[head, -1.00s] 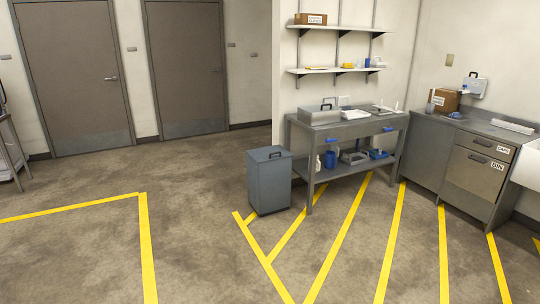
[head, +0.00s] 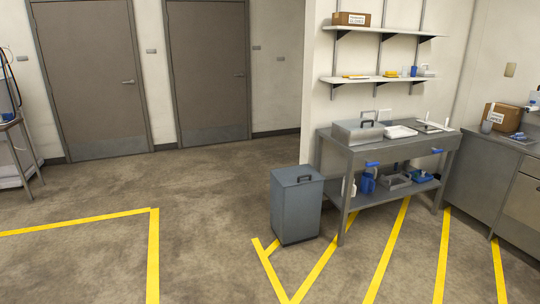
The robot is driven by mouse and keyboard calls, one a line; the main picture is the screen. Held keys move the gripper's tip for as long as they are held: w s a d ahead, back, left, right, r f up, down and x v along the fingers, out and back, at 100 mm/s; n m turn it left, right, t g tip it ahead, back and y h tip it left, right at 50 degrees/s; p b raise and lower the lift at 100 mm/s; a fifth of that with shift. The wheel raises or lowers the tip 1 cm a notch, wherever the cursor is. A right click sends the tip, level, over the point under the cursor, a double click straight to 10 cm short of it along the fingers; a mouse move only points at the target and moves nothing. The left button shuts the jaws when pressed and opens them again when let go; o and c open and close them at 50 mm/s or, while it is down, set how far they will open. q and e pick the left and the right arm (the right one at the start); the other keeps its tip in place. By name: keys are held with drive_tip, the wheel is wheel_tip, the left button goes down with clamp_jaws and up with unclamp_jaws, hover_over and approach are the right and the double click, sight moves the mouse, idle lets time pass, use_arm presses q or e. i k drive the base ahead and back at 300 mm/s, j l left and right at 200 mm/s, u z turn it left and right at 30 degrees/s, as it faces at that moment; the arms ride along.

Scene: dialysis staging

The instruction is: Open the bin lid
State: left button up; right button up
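A grey free-standing bin (head: 296,212) stands on the floor near the middle of the head view, left of a metal workbench. Its flat lid (head: 286,178) is shut and has a dark handle (head: 304,179) on top. The lid's top and the bin's front are in plain sight. Neither of my grippers is in view.
The workbench (head: 375,200) stands close to the bin's right, with a grey lidded box (head: 357,133) on top. A counter (head: 478,175) is at the right edge. Two closed doors (head: 90,80) are at the back. The floor left of the bin is clear, with yellow lines.

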sight(305, 173)
drive_tip(key=i, duration=2.05)
